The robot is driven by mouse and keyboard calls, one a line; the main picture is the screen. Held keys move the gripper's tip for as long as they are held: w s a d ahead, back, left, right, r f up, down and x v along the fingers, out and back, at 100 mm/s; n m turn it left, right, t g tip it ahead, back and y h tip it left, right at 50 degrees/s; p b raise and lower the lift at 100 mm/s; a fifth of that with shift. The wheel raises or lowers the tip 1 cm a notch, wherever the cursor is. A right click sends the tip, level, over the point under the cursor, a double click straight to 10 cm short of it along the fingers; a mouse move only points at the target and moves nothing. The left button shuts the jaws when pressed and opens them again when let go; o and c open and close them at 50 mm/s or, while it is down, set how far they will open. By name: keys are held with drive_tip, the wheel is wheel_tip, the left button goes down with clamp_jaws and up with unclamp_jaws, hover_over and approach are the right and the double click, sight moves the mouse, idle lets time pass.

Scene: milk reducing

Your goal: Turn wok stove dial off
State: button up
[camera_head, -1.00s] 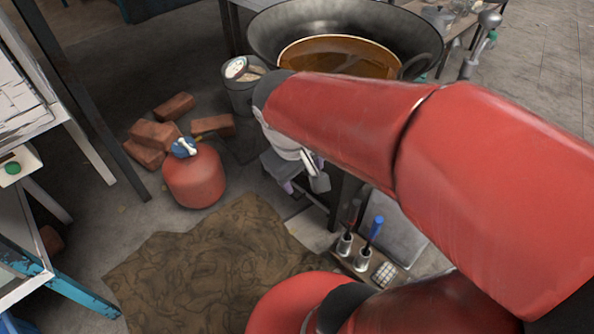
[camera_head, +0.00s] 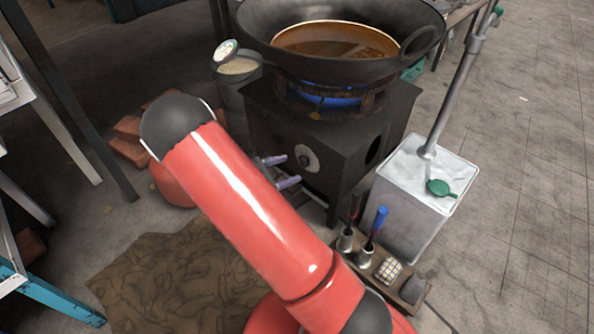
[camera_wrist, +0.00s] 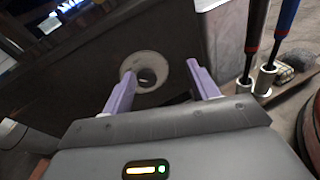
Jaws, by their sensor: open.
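The wok stove (camera_head: 335,145) is a dark box with a blue flame (camera_head: 330,97) burning under the wok (camera_head: 300,52). Its dial (camera_head: 306,158) is a round pale disc with a dark centre on the stove's front face. In the wrist view the dial (camera_wrist: 152,62) lies between my fingertips, nearer the left one. My gripper (camera_head: 292,169) is open and empty, with purple fingers pointing at the stove front just left of and below the dial. In the wrist view my gripper (camera_wrist: 161,68) has its left finger overlapping the disc's left edge. I cannot tell whether it touches.
A metal canister (camera_head: 410,205) with a green cap stands right of the stove. A tool holder (camera_head: 375,265) with upright handles stands in front of it. A bucket (camera_head: 238,75) stands left of the stove, with bricks (camera_head: 128,150) further left. A brown mat (camera_head: 165,285) covers the floor.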

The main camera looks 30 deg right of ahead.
sight(301, 164)
wheel_tip(301, 164, down, 6)
drive_tip(key=w+n+t+h, duration=0.1)
drive_tip(key=w+n+t, duration=0.2)
drive_tip(key=n+t, duration=0.1)
drive_tip(key=b+x, duration=0.1)
drive_tip(key=x, duration=0.5)
drive_tip(key=shift+d, duration=0.35)
drive_tip(key=shift+c, duration=0.5)
drive_tip(key=c, duration=0.9)
drive_tip(key=shift+f, duration=0.1)
